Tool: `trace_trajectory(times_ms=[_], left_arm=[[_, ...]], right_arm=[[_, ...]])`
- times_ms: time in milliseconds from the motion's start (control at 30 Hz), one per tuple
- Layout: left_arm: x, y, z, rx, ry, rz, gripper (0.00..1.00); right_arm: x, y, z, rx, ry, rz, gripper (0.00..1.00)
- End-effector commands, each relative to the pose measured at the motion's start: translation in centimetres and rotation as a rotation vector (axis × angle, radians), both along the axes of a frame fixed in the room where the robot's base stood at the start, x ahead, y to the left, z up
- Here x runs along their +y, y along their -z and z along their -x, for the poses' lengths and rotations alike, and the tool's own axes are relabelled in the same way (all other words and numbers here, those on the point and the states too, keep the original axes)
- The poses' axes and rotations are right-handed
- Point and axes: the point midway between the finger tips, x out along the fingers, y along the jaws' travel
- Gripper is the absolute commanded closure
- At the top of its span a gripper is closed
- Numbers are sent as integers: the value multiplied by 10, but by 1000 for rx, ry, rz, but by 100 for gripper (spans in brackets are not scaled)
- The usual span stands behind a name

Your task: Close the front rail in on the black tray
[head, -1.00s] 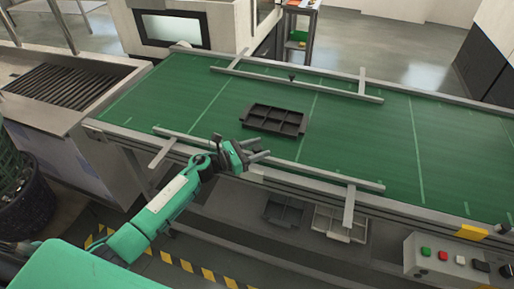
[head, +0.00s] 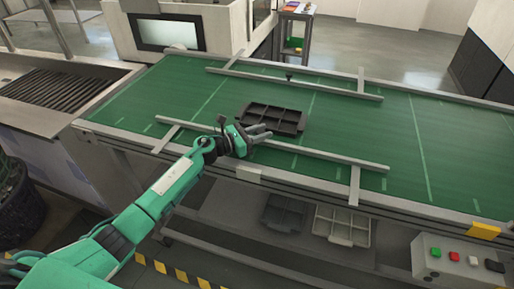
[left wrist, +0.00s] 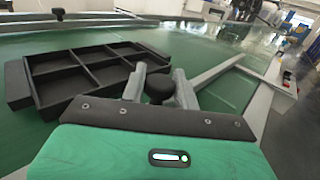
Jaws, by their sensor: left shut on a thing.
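The front rail (head: 325,155) is a grey bar along the near side of the green conveyor, with support arms at both ends. The black tray (head: 272,118), divided into compartments, lies on the belt just beyond it. A strip of green belt shows between rail and tray. My left gripper (head: 262,133) is over the rail near the tray's front edge. In the left wrist view its fingers (left wrist: 159,84) are shut around a black knob (left wrist: 158,89), with the tray (left wrist: 85,72) at left and the rail (left wrist: 215,72) running away right. My right gripper is not in view.
The rear rail (head: 300,86) with its small black knob stands beyond the tray, with belt between. The belt right of the tray is clear. A control box (head: 455,262) with buttons is at front right. Dark and grey trays (head: 342,225) sit below the conveyor.

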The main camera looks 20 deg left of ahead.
Motion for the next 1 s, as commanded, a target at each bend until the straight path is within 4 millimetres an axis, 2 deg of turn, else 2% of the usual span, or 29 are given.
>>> trace_trajectory(times_ms=[33,300,500,767,800,900,1000], left_arm=[[0,5,-8,-3,-1,0,100],[-1,3,-38,-2,-2,-1,100],[-1,0,-46,0,-4,0,100],[0,-2,-46,-1,-5,0,100],[0,-3,-46,-1,-6,0,66],[0,-2,-46,-1,-4,0,51],[-1,-1,-46,0,-3,0,51]], right_arm=[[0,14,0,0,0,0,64],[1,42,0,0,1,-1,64],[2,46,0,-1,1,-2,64],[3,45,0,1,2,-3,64],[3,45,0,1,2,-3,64],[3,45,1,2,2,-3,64],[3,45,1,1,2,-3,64]])
